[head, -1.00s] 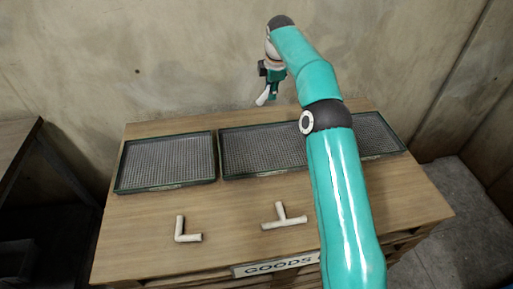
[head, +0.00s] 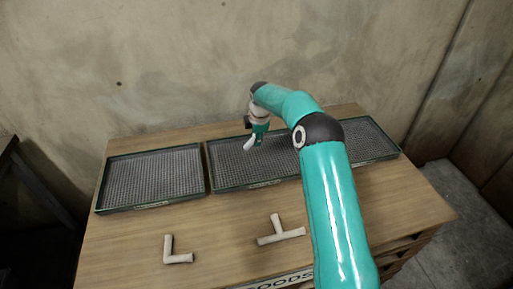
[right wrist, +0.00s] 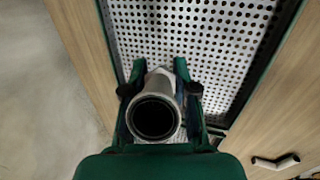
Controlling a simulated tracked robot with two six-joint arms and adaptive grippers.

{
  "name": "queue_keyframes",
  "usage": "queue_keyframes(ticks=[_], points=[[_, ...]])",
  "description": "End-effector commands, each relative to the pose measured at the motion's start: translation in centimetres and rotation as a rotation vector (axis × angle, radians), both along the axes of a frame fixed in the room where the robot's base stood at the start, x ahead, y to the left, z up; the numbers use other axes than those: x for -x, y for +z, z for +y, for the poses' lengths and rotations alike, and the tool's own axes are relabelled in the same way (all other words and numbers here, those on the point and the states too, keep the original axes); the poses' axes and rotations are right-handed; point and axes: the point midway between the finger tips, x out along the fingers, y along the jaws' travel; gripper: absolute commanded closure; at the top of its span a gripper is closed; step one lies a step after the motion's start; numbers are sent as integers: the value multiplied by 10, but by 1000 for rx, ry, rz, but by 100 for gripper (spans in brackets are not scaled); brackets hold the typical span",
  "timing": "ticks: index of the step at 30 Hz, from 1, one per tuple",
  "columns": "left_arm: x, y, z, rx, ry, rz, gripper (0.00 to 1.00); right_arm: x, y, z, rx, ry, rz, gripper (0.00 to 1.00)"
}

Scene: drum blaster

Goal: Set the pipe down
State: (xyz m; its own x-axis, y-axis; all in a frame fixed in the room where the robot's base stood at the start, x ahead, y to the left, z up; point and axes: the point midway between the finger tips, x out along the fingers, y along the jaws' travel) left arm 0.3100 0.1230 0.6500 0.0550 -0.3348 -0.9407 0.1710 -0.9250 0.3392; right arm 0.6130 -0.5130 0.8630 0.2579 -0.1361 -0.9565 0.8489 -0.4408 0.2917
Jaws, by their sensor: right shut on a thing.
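My right gripper (head: 256,137) is shut on a white pipe (head: 250,142), over the left part of the long mesh tray (head: 228,187). The right wrist view shows the pipe (right wrist: 154,115) end-on, its dark round opening facing the camera, between the two fingers (right wrist: 160,72). The perforated tray floor (right wrist: 200,30) lies beyond it. I cannot tell whether the pipe touches the tray. My left gripper is not in view.
A shorter mesh tray (head: 152,206) stands to the left, empty. An L-shaped pipe (head: 176,256) and a T-shaped pipe (head: 281,232) lie on the wooden table (head: 215,235) in front of the trays. The wall (head: 190,60) rises behind.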

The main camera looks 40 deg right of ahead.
Motion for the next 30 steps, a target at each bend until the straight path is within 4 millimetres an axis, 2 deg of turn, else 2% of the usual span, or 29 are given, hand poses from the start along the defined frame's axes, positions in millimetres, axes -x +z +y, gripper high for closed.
queue_keyframes(ticks=[5, 13, 25, 26, 30], points=[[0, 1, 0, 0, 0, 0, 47, 0, -11, 0, 0, -1, -1, 100], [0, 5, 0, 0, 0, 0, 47, 0, -46, 0, 0, 1, 1, 100], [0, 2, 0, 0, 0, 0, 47, -1, -53, 1, 1, 2, -1, 100], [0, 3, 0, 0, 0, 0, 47, -1, -52, 1, 1, 2, -1, 67], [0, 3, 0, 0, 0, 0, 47, -1, -52, 1, 0, 2, -1, 47]])
